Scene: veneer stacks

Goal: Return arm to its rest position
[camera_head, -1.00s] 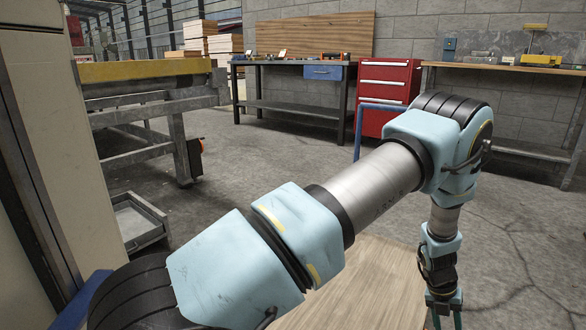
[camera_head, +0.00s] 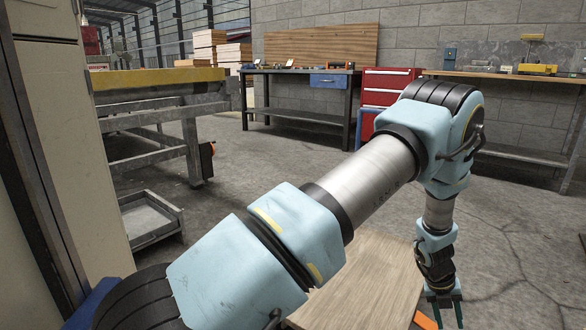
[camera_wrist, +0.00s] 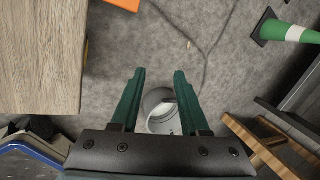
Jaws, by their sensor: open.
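My gripper (camera_head: 444,300) hangs at the lower right in the head view, pointing down beside the right edge of a wooden board surface (camera_head: 365,285). Its green fingers also show in the wrist view (camera_wrist: 157,100), parted, with nothing between them but a view of the floor and a pale round object (camera_wrist: 162,112) lower down. My blue and grey arm stretches across the head view from lower left to upper right, bent at the elbow.
A yellow-topped machine frame (camera_head: 158,78) stands at left, with a grey tray (camera_head: 150,220) below. A workbench (camera_head: 290,115), red tool cabinet (camera_head: 387,80) and second bench (camera_head: 510,78) line the wall. The wrist view shows a green and white cone (camera_wrist: 290,32) and wooden slats (camera_wrist: 245,145).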

